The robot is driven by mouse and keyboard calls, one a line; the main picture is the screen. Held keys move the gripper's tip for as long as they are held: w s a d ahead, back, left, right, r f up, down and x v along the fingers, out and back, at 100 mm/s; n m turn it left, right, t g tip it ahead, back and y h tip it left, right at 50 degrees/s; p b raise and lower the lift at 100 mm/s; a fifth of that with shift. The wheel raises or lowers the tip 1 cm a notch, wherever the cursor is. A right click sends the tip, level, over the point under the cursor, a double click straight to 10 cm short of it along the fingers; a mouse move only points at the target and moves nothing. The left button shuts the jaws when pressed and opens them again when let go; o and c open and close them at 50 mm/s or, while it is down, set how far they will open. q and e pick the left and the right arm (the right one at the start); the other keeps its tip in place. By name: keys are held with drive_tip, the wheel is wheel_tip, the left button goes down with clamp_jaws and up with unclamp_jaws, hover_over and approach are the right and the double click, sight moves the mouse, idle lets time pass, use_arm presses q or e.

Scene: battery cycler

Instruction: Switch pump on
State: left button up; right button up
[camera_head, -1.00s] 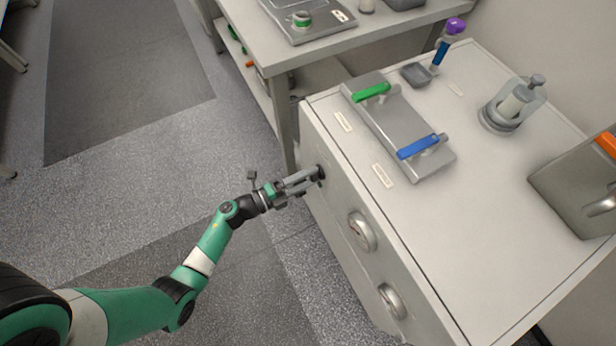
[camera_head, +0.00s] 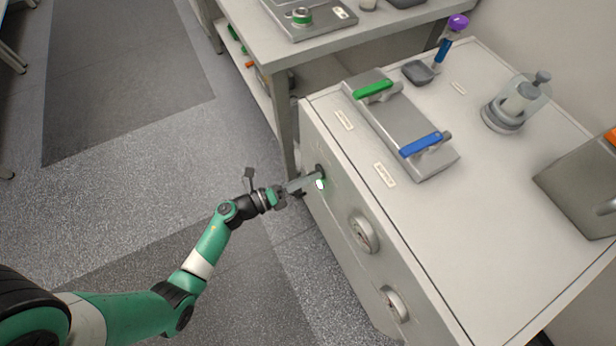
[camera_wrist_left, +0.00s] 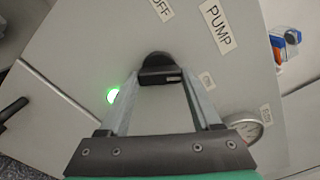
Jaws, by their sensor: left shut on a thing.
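The pump switch is a black rotary knob (camera_wrist_left: 158,70) on the front panel of the white cabinet, beside a PUMP label (camera_wrist_left: 217,27) and an OFF label (camera_wrist_left: 161,9). In the head view the knob (camera_head: 320,171) is at the panel's upper left, partly hidden by my gripper. My left gripper (camera_wrist_left: 160,82) is shut on the knob, one finger on each side. In the head view the left gripper (camera_head: 314,178) reaches the panel from the left. A green lamp (camera_wrist_left: 113,95) beside the knob is lit; the head view shows its glow (camera_head: 320,184) too. My right gripper is not in view.
Two round gauges (camera_head: 363,234) (camera_head: 395,304) sit lower on the same panel. The cabinet top (camera_head: 470,220) holds a grey manifold with a green handle (camera_head: 374,89) and a blue handle (camera_head: 420,145). A bench (camera_head: 330,45) stands behind. The floor left of the cabinet is clear.

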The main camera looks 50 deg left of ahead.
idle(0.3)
use_arm(q)
drive_tip(key=o, duration=1.4)
drive_tip(key=p+v, duration=0.3)
drive_tip(key=v, duration=0.8)
drive_tip(key=shift+s, duration=0.3)
